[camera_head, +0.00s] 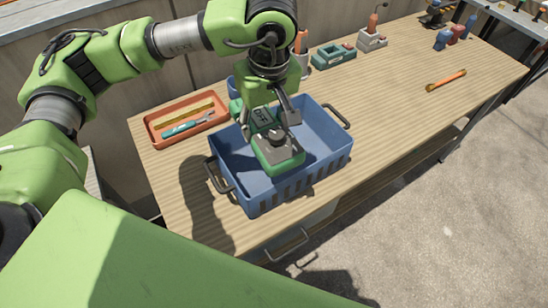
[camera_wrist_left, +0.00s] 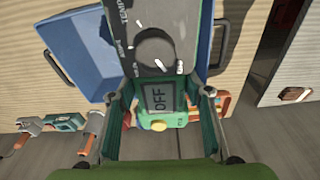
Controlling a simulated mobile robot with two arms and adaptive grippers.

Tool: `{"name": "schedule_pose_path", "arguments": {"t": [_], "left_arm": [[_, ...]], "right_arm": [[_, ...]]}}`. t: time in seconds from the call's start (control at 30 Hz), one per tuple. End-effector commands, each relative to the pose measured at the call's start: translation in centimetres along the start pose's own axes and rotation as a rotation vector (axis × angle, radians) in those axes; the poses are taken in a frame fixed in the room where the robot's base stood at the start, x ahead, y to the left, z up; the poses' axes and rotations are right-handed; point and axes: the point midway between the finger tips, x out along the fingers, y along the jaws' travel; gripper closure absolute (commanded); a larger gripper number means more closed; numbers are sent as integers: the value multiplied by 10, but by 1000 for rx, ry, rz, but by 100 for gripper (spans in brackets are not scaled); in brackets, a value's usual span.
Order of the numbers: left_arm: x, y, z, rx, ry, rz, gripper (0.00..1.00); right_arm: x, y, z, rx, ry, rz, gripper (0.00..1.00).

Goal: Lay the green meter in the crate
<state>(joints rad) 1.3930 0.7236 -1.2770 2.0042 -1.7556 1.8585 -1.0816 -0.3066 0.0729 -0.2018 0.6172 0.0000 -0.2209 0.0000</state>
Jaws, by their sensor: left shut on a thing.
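The green meter (camera_head: 287,160), with a dark dial and a display reading OFF, is held in my left gripper (camera_head: 265,112). Its fingers grip the meter's sides, as the left wrist view also shows the meter (camera_wrist_left: 157,55) between the fingers (camera_wrist_left: 160,108). The blue crate (camera_head: 330,125) stands on the wooden bench. The crate also shows in the left wrist view (camera_wrist_left: 85,50). My right gripper is not in view.
An orange tray (camera_head: 152,134) with a teal-handled wrench (camera_head: 190,126) lies left of the crate. A green holder (camera_head: 333,57) and a grey holder (camera_head: 372,42) stand behind. An orange-ended tool (camera_head: 446,80) lies at right.

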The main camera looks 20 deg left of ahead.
Motion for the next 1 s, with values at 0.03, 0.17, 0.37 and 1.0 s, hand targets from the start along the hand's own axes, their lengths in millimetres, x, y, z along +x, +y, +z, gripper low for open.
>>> {"name": "schedule_pose_path", "arguments": {"t": [0.03,0.17,0.37,1.0], "left_arm": [[7,8,-1,-126,-1,-21,90],[25,23,-4,-483,-2,-76,90],[53,41,-6,-1013,-2,-157,90],[122,58,2,-1626,-1,-249,90]], "right_arm": [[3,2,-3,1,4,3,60],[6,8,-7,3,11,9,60],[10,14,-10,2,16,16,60],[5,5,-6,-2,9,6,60]]}}
